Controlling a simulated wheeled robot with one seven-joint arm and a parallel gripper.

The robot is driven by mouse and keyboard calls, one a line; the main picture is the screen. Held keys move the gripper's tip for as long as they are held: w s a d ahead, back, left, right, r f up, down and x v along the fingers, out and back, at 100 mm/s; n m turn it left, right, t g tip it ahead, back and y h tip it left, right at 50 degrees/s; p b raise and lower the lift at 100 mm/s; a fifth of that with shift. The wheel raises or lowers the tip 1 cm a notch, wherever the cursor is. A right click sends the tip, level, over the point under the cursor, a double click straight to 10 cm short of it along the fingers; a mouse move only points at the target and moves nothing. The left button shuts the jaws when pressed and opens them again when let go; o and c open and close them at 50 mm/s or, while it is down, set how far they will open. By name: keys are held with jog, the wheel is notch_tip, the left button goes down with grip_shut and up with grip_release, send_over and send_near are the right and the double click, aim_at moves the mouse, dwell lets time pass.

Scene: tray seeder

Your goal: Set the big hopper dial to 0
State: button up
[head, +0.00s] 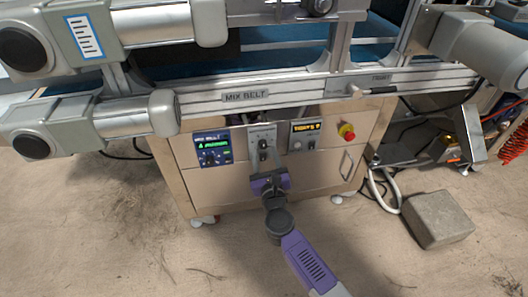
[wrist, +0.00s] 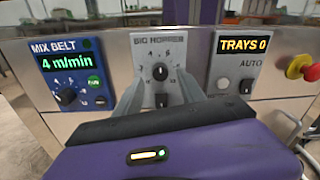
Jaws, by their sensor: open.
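The big hopper dial (wrist: 160,71) is a small black knob on a light panel labelled BIG HOPPER (wrist: 157,38). Marks ring the knob, but they are too small to read surely, and I cannot tell which one its pointer faces. A second small black knob or switch (wrist: 161,100) sits below it. My gripper (wrist: 160,80) is open, with one grey finger on each side of the dial's lower area. I cannot tell whether the fingers touch anything. In the head view my gripper (head: 265,162) is in front of the panel, just below the dial (head: 263,144).
Left is the MIX BELT panel (wrist: 70,70), reading 4 m/min, with a black knob and buttons. Right is the TRAYS 0 panel (wrist: 241,62) and a red emergency button (head: 347,131). The conveyor rail (head: 200,102) runs above. A grey block (head: 437,219) lies on the floor.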

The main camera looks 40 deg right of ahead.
aim_at(263, 145)
jog(key=shift+x, duration=1.3)
grip_shut()
